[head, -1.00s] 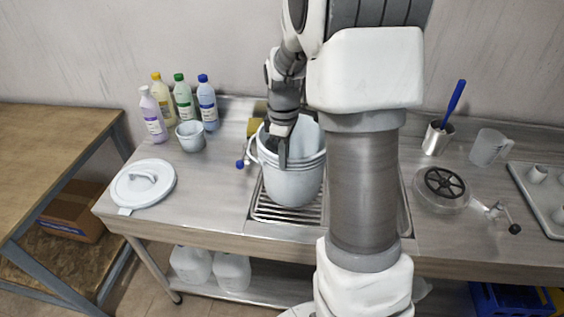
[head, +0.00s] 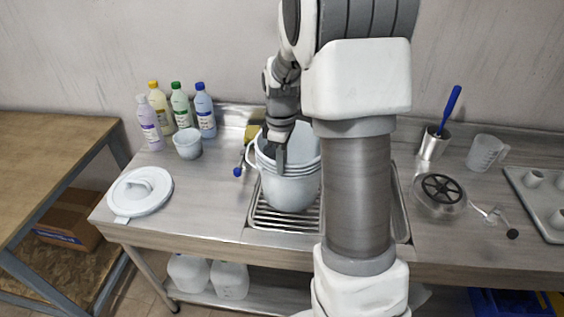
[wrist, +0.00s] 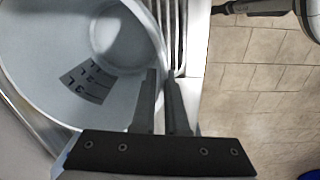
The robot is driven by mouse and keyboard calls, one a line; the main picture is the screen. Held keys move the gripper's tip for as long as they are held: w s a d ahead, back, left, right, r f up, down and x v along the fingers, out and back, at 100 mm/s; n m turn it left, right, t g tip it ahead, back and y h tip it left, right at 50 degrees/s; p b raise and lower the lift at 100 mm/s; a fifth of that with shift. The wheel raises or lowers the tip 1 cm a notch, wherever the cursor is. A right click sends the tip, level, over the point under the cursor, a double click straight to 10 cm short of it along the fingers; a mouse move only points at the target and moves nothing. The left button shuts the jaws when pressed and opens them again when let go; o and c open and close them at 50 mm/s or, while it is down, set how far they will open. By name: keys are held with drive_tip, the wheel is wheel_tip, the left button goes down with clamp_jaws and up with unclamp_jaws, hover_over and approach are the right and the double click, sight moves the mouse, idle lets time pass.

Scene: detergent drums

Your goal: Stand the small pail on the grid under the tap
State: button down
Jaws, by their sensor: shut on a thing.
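A white pail (head: 290,192) with a ridged rim is at the metal grid (head: 262,217) of the sink. It looks upright; I cannot tell whether its base touches the grid or hangs just above. My gripper (head: 280,160) is shut on its near rim wall. In the wrist view the jaws (wrist: 165,95) straddle the wall of the pail (wrist: 40,50), and dark volume marks show inside. A smaller white pail-like tub (head: 188,144) stands on the counter at left, in front of the bottles. No tap is clearly visible; my arm hides part of the sink.
Several bottles (head: 205,112) stand at the back left. A white lid (head: 140,190) lies at the front left. A blue-knobbed piece (head: 238,171) is left of the pail. A clear jug (head: 486,152), a cup with a blue brush (head: 434,145) and a tray (head: 540,205) are at right.

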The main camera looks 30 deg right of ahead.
drive_tip(key=shift+f+b, duration=0.3)
drive_tip(key=shift+f, duration=0.15)
drive_tip(key=c, duration=0.9)
unclamp_jaws()
drive_tip(key=shift+o, duration=0.2)
